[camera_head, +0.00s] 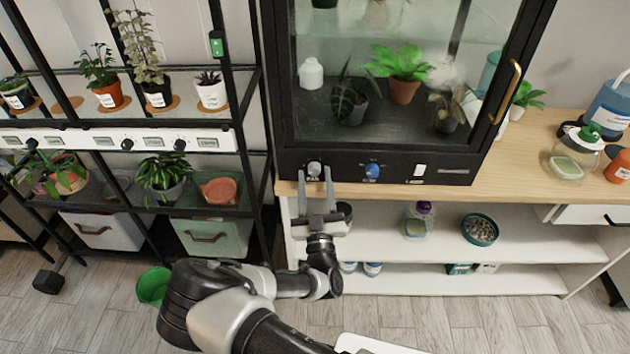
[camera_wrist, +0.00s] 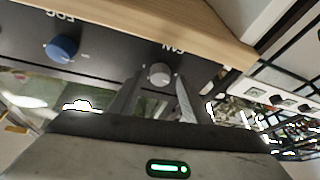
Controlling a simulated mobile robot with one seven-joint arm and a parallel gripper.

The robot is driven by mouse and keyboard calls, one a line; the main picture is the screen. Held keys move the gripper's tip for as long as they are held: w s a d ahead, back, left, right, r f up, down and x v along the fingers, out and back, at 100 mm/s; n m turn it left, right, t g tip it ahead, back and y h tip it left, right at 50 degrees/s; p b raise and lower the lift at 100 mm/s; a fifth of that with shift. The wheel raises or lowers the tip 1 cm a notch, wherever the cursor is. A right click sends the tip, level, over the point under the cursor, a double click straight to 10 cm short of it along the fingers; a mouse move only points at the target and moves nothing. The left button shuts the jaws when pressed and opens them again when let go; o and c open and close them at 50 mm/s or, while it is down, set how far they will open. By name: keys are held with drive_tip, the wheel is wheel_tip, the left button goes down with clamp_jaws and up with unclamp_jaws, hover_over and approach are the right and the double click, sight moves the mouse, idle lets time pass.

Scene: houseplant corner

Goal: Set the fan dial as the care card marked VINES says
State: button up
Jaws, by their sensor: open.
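The fan dial (camera_head: 314,169) is a small grey-white knob at the left end of the black panel below the glass cabinet. It also shows in the wrist view (camera_wrist: 160,74), with upside-down lettering that looks like FAN beside it. My gripper (camera_head: 315,176) is open, with one finger on each side of the dial. In the wrist view the fingers (camera_wrist: 158,92) flank the knob, and I cannot tell whether they touch it. The dial's pointer setting is too small to read. I cannot make out a care card marked VINES.
A blue dial (camera_head: 372,171), labelled FOG in the wrist view, and a white switch (camera_head: 419,170) sit to the right on the panel. The glass cabinet (camera_head: 400,118) holds several plants. A black rack (camera_head: 130,205) with labelled pots stands left. A wooden counter (camera_head: 540,160) extends right.

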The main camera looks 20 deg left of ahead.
drive_tip(key=shift+c, duration=0.2)
drive_tip(key=c, duration=1)
